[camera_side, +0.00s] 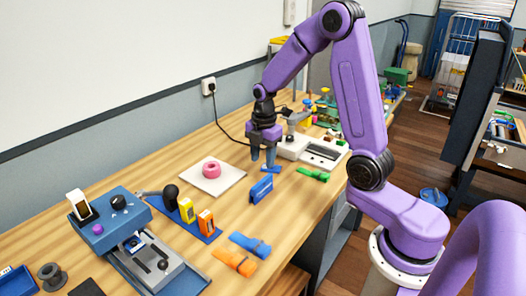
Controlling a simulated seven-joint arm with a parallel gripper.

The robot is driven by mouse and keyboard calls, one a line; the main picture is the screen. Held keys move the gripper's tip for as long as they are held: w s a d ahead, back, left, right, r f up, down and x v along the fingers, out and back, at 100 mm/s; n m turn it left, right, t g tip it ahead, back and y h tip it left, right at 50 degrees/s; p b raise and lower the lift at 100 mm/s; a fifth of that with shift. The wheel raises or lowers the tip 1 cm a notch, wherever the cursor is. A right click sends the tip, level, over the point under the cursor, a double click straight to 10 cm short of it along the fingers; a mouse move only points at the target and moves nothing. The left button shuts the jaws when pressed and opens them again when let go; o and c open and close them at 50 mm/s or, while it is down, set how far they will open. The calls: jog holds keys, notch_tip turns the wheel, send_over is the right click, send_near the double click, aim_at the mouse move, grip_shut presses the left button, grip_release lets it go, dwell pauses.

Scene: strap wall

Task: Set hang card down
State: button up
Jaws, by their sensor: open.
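My gripper (263,162) is open, fingers pointing down, low over the wooden table (215,262) near its middle. A small blue piece (271,169) lies beside its right fingertip; I cannot tell whether they touch. A blue flat piece (261,189) stands on edge on the table just in front of the gripper, apart from the fingers. No piece is clearly marked as the hang card, so I cannot tell which one it is. Nothing clearly shows between the fingers.
A white square plate with a pink ring (212,169) lies left of the gripper. A green strap (313,174), a blue strap (250,244) and an orange strap (234,262) lie around. A white device (320,152) stands behind right. A blue-grey machine (130,240) stands front left.

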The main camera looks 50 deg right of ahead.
jog(key=s+a+r+m, duration=0.2)
jog(key=s+a+r, duration=0.3)
jog(key=s+a, duration=0.55)
jog(key=s+a+r+m, duration=0.1)
jog(key=s, duration=0.7)
jog(key=s+a+m, duration=0.1)
jog(key=s+m, duration=0.1)
jog(key=s, duration=0.6)
jog(key=shift+s+a+r, duration=0.35)
jog(key=shift+a, duration=0.05)
